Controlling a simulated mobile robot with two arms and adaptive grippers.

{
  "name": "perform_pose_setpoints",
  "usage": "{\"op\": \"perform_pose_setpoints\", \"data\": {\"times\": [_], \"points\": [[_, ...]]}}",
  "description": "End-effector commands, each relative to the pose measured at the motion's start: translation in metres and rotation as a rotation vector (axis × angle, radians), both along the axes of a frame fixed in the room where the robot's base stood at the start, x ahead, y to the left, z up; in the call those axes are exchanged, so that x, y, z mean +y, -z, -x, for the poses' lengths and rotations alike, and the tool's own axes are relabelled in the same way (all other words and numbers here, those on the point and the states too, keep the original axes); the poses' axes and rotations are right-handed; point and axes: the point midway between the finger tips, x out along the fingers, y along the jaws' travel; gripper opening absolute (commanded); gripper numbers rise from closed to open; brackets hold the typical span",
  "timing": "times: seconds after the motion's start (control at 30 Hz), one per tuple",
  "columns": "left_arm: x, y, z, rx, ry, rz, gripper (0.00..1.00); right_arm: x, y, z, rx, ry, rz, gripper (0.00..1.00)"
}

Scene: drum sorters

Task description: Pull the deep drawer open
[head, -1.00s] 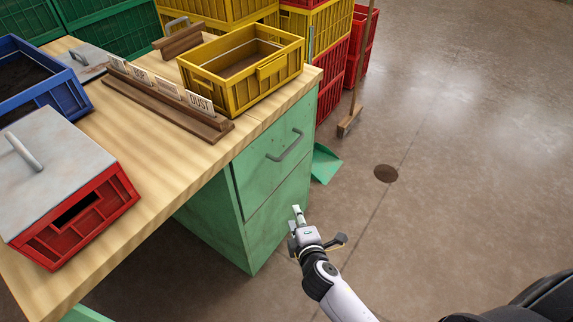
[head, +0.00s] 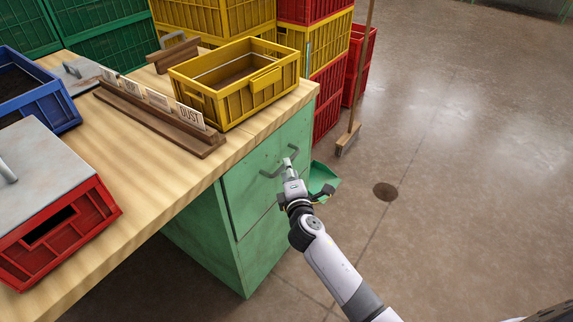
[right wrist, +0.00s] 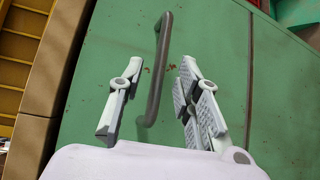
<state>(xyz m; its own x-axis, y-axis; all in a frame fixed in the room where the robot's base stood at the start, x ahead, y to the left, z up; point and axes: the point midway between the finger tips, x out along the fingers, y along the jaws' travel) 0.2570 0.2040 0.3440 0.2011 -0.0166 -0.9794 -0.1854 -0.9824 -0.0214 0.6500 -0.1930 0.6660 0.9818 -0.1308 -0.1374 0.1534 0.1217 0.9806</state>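The deep drawer (head: 248,182) is the green front in the cabinet under the right end of the wooden bench, and it is shut. Its grey bar handle (head: 268,173) sits on the upper part of the front and is partly covered by my right gripper (head: 289,163) in the head view. In the right wrist view the handle (right wrist: 154,90) runs between the two spread fingers of my right gripper (right wrist: 162,85). The fingers are open; whether either touches the bar is unclear. My left gripper is out of view.
A yellow crate (head: 222,108) and a wooden label rack (head: 165,128) stand on the bench above the drawer. A green dustpan (head: 323,180) and a broom (head: 352,120) are right of the cabinet. The floor in front is clear.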

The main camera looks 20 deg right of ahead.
Motion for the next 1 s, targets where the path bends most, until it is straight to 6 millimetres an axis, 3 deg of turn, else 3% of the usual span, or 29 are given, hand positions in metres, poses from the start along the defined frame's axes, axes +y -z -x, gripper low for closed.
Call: {"op": "perform_pose_setpoints", "data": {"times": [0.1,0.3,0.67,1.0], "points": [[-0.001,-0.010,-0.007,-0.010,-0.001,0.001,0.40,-0.003,0.004,-0.022,-0.001,0.001,-0.001,0.31],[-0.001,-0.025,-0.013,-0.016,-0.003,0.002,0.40,-0.006,0.006,-0.040,0.000,0.001,-0.001,0.31],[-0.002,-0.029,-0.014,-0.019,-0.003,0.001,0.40,-0.006,0.006,-0.043,0.001,0.000,-0.002,0.31],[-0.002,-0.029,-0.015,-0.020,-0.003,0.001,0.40,-0.006,0.006,-0.043,0.001,0.000,-0.002,0.09]]}}
